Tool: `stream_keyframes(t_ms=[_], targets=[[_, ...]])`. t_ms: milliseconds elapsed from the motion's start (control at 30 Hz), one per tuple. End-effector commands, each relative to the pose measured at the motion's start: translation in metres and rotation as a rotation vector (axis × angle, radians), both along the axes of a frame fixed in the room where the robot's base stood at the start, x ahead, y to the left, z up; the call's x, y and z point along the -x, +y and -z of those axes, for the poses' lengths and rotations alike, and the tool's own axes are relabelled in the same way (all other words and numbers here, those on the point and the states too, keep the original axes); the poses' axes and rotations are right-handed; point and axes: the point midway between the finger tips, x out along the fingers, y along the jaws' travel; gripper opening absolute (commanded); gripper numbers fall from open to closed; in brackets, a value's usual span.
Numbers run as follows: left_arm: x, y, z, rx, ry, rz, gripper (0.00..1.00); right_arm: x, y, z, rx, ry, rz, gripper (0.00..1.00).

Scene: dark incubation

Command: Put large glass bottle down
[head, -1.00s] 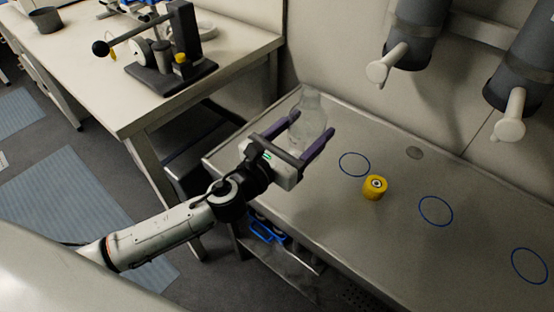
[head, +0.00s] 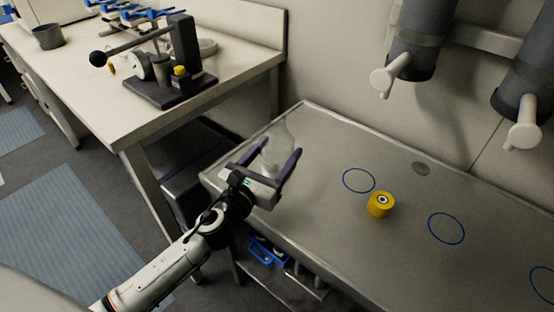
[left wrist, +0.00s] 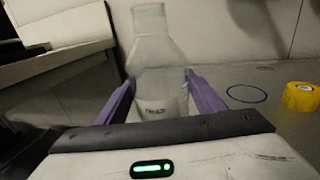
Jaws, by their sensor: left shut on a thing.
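The large glass bottle (head: 277,150) is clear and upright, at the left end of the metal bench (head: 330,215). In the left wrist view the bottle (left wrist: 152,70) stands between the purple fingers, with a small label on its lower body. My left gripper (head: 274,158) is shut on the bottle, with one finger on each side. The base is hidden by the gripper, so I cannot tell whether it touches the bench top. My right gripper is not in view.
Grey cylinders with pale handles (head: 391,75) hang on the wall. A side table (head: 115,110) at left bears a black lever device (head: 170,85). The bench's middle is mostly clear.

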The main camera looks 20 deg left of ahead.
Motion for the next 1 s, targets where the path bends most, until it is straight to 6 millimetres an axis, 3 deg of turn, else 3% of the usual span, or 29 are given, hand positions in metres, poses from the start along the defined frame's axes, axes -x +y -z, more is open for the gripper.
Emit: stream_keyframes(t_ms=[33, 433, 467, 567, 933, 1000], targets=[[0.0001, -0.0006, 0.0091, 0.003, -0.001, 0.000, 0.22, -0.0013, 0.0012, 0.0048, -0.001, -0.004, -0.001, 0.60], [-0.0001, -0.0003, 0.0121, -0.001, -0.003, 0.001, 0.22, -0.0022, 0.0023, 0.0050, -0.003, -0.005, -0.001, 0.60], [0.0002, -0.0003, 0.0126, -0.001, 0.000, 0.001, 0.66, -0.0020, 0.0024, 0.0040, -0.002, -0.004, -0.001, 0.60], [0.0002, -0.0003, 0.0121, -0.001, 0.000, 0.001, 0.81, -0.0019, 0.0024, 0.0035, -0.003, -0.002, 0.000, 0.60], [0.0001, -0.0002, 0.0059, 0.000, 0.000, 0.001, 0.81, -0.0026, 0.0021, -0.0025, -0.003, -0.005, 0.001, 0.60], [0.0087, 0.0008, 0.0102, -0.001, 0.002, 0.001, 0.81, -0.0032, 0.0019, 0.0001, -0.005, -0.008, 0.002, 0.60]])
